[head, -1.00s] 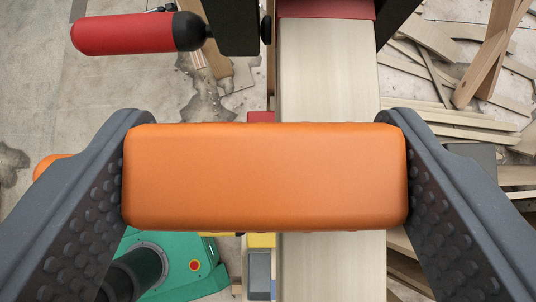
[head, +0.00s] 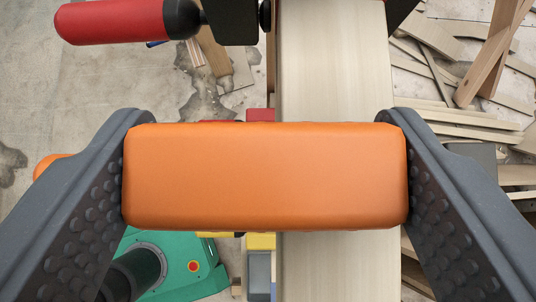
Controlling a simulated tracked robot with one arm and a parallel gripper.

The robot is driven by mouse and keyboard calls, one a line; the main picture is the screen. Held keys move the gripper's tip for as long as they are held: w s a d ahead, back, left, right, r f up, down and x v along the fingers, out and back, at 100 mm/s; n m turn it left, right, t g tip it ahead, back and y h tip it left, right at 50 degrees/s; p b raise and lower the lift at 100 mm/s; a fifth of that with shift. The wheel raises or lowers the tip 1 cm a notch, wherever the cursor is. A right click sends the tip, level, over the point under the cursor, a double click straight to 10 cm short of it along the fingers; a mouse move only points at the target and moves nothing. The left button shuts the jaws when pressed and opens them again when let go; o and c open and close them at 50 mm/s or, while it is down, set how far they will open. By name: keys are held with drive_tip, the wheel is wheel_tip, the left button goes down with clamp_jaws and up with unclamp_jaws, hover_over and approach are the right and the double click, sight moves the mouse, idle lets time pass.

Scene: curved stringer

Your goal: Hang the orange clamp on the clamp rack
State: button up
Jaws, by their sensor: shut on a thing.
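The orange clamp (head: 265,176) shows as a wide orange block in the middle of the head view. My gripper (head: 265,178) is shut on it, with one dark, studded finger pressed against each end. The rest of the clamp is hidden. Behind it a pale wooden beam (head: 332,75) runs from top to bottom of the picture. A clamp with a red handle (head: 120,22) and black bar is at the top left, beside the beam. I cannot make out the clamp rack for certain.
A green machine (head: 190,265) with a red button stands below at the lower left. Loose planks (head: 450,115) lie on the floor at the right. Another orange thing (head: 48,168) partly shows behind the left finger. Bare concrete floor (head: 90,95) is at the left.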

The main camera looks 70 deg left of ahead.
drive_tip(key=o, duration=1.6)
drive_tip(key=v, duration=1.3)
drive_tip(key=shift+d+r+b, duration=0.2)
drive_tip(key=shift+r+b, duration=0.1)
drive_tip(key=shift+r, duration=0.1)
drive_tip(key=s+d+r+m+t+h, duration=0.2)
drive_tip(key=r+m+t+h, duration=0.1)
drive_tip(key=r, duration=0.5)
drive_tip(key=s+d+r+m+t+h, duration=0.2)
drive_tip(key=s+d+r+m+t, duration=0.1)
drive_tip(key=r+m+t, duration=0.2)
drive_tip(key=s+d+r+m+t+h+b, duration=0.1)
drive_tip(key=s+d+r+m+t+h, duration=0.1)
drive_tip(key=r+m, duration=0.4)
wheel_tip(320, 180, up, 5)
drive_tip(key=shift+s+d+f+t+h, duration=0.2)
drive_tip(key=shift+s+d+t+h, duration=0.15)
drive_tip(key=shift+t+h, duration=0.65)
